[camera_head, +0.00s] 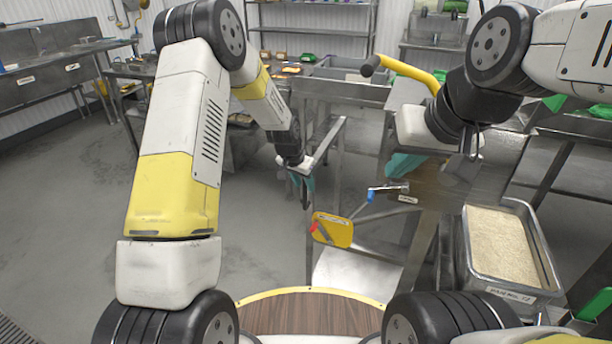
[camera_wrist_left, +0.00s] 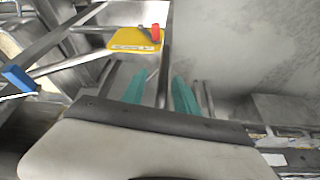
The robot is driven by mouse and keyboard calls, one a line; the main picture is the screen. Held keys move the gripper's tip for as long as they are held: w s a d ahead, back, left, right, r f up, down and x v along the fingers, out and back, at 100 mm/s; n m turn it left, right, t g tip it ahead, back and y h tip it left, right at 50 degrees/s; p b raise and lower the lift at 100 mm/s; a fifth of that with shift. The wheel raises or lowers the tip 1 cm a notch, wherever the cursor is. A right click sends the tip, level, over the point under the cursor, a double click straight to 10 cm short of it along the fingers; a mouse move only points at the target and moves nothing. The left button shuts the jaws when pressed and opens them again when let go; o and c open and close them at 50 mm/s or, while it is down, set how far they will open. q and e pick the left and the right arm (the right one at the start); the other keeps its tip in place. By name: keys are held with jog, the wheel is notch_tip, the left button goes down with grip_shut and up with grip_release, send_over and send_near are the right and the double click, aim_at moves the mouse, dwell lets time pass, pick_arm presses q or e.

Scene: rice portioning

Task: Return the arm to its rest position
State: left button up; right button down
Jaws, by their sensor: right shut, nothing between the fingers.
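My left gripper (camera_head: 303,186) hangs at the end of the left arm, near the middle of the head view, over the open space beside a metal frame. Its teal fingers (camera_wrist_left: 160,92) stand apart in the left wrist view, with nothing between them. My right gripper (camera_head: 404,164) is at the right of the head view, partly hidden by its own wrist. Its teal fingers are shut and empty, above the metal worktop.
A metal pan of rice (camera_head: 462,262) stands at the right. A yellow plate with a red part (camera_head: 334,231) sits below my left gripper; it also shows in the left wrist view (camera_wrist_left: 128,41). A blue-handled tool (camera_head: 385,190) lies near my right gripper. The left floor is clear.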

pick_arm(q)
jog(key=s+a+r+n, duration=0.1)
jog(key=s+a+r, duration=0.2)
jog(key=s+r, duration=0.35)
jog(key=s+a+r+n+t, duration=0.1)
jog(key=s+a+r, duration=0.15)
jog(key=r, duration=0.65)
jog(key=s+a+r+n, duration=0.1)
jog(key=s+a+r, duration=0.1)
jog(key=s+r, duration=0.45)
jog(key=s+a+r+n, duration=0.1)
jog(key=s+a+r, duration=0.1)
jog(key=s, duration=0.7)
jog(key=s+a+r+n+t, duration=0.1)
jog(key=s+r, duration=0.4)
jog(key=s, duration=0.5)
jog(key=shift+s+a+r+n, duration=0.25)
jog(key=shift+a+r+n, duration=0.05)
jog(key=shift+a, duration=0.35)
